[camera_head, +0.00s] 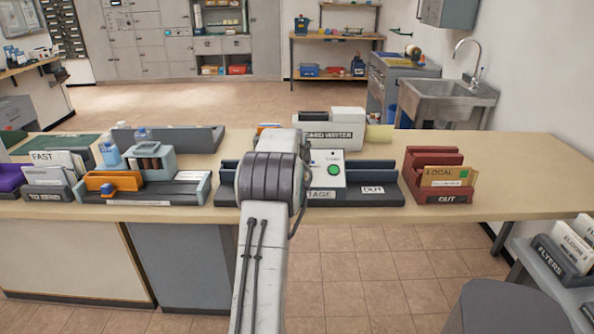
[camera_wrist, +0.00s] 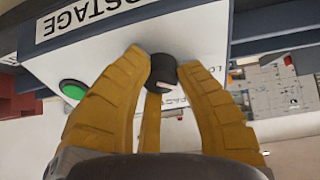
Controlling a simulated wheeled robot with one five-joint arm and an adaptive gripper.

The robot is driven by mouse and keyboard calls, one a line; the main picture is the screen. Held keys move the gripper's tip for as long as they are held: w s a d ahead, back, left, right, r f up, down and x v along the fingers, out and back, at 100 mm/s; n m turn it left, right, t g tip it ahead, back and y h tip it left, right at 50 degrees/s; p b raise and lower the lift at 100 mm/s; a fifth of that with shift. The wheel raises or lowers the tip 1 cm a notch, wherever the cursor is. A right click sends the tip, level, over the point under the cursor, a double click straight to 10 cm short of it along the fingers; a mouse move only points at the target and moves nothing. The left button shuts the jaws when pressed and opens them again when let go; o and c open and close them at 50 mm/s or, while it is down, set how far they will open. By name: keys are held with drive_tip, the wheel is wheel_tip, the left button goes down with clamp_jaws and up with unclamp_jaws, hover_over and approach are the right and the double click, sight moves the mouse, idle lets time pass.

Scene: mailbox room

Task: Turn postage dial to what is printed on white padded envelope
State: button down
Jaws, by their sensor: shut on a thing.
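The postage machine (camera_head: 326,158) has a white sloped face with a green button (camera_head: 334,170), and it stands on the counter partly behind my arm. In the wrist view its face (camera_wrist: 190,35) shows tilted, with a POSTAGE label (camera_wrist: 85,13) and the green button (camera_wrist: 73,90). The small black postage dial (camera_wrist: 163,72) has a pale mark. My gripper (camera_wrist: 164,70), with yellow fingers, is shut on the dial. The print around the dial is mostly covered by the fingers. In the head view my arm hides the dial and gripper. I cannot make out a white padded envelope.
A red OUT rack (camera_head: 433,185) with a tan LOCAL envelope (camera_head: 447,176) stands right of the machine. A TO SEND holder (camera_head: 45,190) and a grey tray (camera_head: 190,192) stand left. The counter's right end (camera_head: 530,175) is clear.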

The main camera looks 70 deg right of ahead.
drive_tip(key=shift+w+d+r+m, duration=0.1)
drive_tip(key=shift+d+r+m, duration=0.05)
drive_tip(key=shift+r+m, duration=0.2)
drive_tip(key=c, duration=1.4)
unclamp_jaws()
drive_tip(key=o, duration=0.6)
drive_tip(key=shift+f, duration=0.2)
drive_tip(key=shift+c, duration=0.2)
drive_tip(key=v, duration=1.2)
